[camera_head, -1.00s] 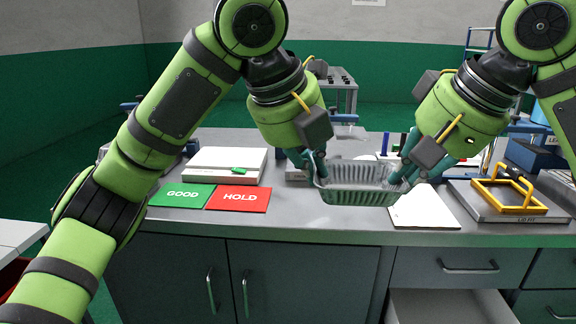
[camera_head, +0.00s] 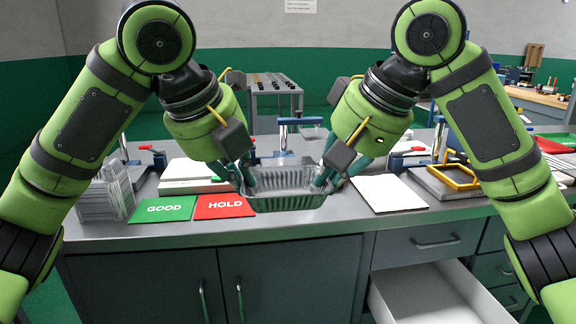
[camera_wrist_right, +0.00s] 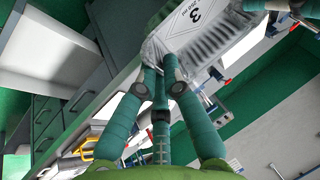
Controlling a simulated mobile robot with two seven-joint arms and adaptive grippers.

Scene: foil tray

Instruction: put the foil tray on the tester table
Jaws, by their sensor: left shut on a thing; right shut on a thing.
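The foil tray (camera_head: 288,203) is a silvery, ribbed, open tray held roughly level between my two grippers in the head view, in front of and a little above the counter's front part. My left gripper (camera_head: 243,182) is shut on its left end. My right gripper (camera_head: 325,182) is shut on its right end. In the right wrist view the teal fingers of my right gripper (camera_wrist_right: 160,75) pinch the rim of the foil tray (camera_wrist_right: 205,38), which bears a label with a 3. I cannot tell which surface is the tester table.
On the counter (camera_head: 310,228) lie a green GOOD card (camera_head: 163,209), a red HOLD card (camera_head: 224,206) and a white sheet (camera_head: 388,193). Stacked trays (camera_head: 103,197) stand at left, a yellow frame (camera_head: 455,176) at right. An open drawer (camera_head: 430,295) juts out below. A grey table (camera_head: 275,100) stands behind.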

